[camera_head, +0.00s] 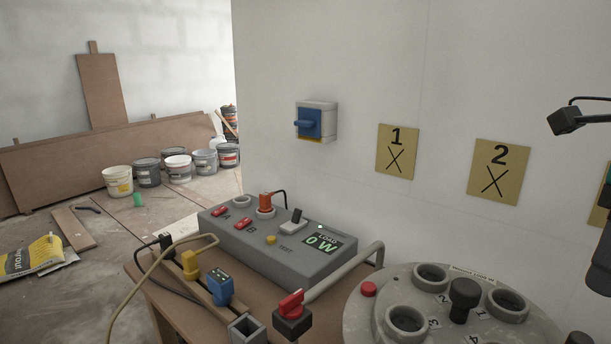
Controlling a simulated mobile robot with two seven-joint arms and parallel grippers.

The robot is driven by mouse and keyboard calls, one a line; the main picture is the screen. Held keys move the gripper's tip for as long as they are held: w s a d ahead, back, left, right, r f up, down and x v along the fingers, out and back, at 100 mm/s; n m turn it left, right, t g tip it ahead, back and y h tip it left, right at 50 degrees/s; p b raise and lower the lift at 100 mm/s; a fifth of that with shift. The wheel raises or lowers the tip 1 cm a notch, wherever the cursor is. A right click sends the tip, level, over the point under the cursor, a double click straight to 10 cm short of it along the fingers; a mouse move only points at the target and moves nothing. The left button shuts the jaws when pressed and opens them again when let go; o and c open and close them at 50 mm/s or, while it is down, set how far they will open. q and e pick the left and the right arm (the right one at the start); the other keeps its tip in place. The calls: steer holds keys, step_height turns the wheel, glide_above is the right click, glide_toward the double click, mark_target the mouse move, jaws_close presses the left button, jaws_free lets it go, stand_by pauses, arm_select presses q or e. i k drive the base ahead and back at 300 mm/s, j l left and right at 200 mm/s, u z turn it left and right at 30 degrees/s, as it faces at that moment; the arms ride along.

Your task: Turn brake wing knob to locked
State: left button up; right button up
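A red wing knob (291,304) sits on a dark square block (292,322) on a post at the front of the wooden bench, left of the round grey turntable (380,318). I take it for the brake knob. Its wing points up and to the right, but I cannot read any locked or unlocked mark beside it. Nothing touches it. Neither gripper shows clearly. A dark part, probably of my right arm, cuts into the right edge, well away from the knob.
A bent grey handle bar (345,272) passes just right of the knob. Behind stands a grey test box (283,247) with switches and a "0 W" display. Yellow (190,264) and blue (220,287) plugs and cables lie left. A blue wall switch (309,122) hangs above.

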mark_target(291, 307)
steer(key=k+j, duration=0.75)
steer(key=j, duration=0.25)
